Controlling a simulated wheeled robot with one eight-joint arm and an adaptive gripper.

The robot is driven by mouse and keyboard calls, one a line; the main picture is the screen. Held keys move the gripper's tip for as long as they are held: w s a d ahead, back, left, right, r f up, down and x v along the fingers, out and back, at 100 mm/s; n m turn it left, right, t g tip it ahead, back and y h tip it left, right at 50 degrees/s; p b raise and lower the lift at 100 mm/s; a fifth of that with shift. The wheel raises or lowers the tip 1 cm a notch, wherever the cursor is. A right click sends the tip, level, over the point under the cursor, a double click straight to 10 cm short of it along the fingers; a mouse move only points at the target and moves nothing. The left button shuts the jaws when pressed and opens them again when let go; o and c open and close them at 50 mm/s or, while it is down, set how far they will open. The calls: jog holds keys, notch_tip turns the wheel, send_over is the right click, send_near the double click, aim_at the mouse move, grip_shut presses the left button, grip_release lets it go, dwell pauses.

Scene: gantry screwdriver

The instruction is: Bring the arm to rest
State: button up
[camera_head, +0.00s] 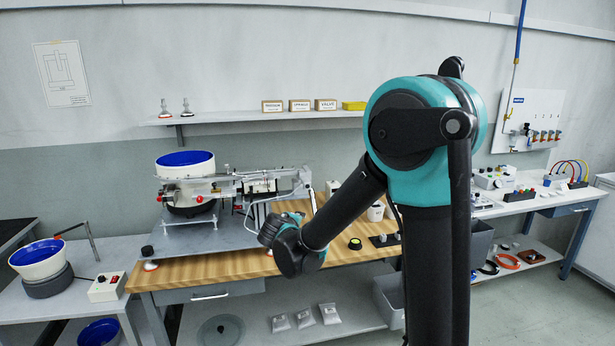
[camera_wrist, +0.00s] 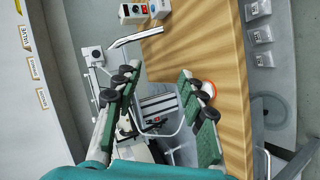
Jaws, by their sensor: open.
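My arm stands large in the right half of the head view. It bends at a high teal joint, and its forearm slopes down and left to a teal wrist over the wooden workbench (camera_head: 222,266). In the head view the fingers are mostly hidden by the wrist. In the wrist view my gripper (camera_wrist: 158,84) has its two green-padded fingers wide apart, with nothing held between them. Behind the fingers are the feeder machine's metal frame and the bench top (camera_wrist: 208,30).
The feeder machine with its blue-lined bowl (camera_head: 185,163) stands left of my wrist. A yellow-topped black round item (camera_head: 355,243) lies on the bench to the right. A wall shelf (camera_head: 230,117) holds small boxes. A second bowl feeder (camera_head: 38,260) stands at far left. Floor is free at lower right.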

jog(key=s+d+f+m+g, duration=0.35)
jog(key=s+d, duration=0.25)
jog(key=d, duration=0.3)
jog(key=s+d+f+m+g, duration=0.2)
jog(key=s+d+f+m, duration=0.15)
jog(key=s+d, duration=0.5)
jog(key=s+d+f+m+g+y, duration=0.1)
jog(key=s+d+f+m, duration=0.1)
jog(key=s, duration=0.5)
jog(key=s+d+f+m+g+y, duration=0.1)
jog(key=s+d+f+m+g, duration=0.1)
jog(key=s, duration=0.5)
jog(key=shift+s+d+f+m+y, duration=0.25)
jog(key=shift+d+f+m, duration=0.2)
jog(key=shift+f+m, duration=0.5)
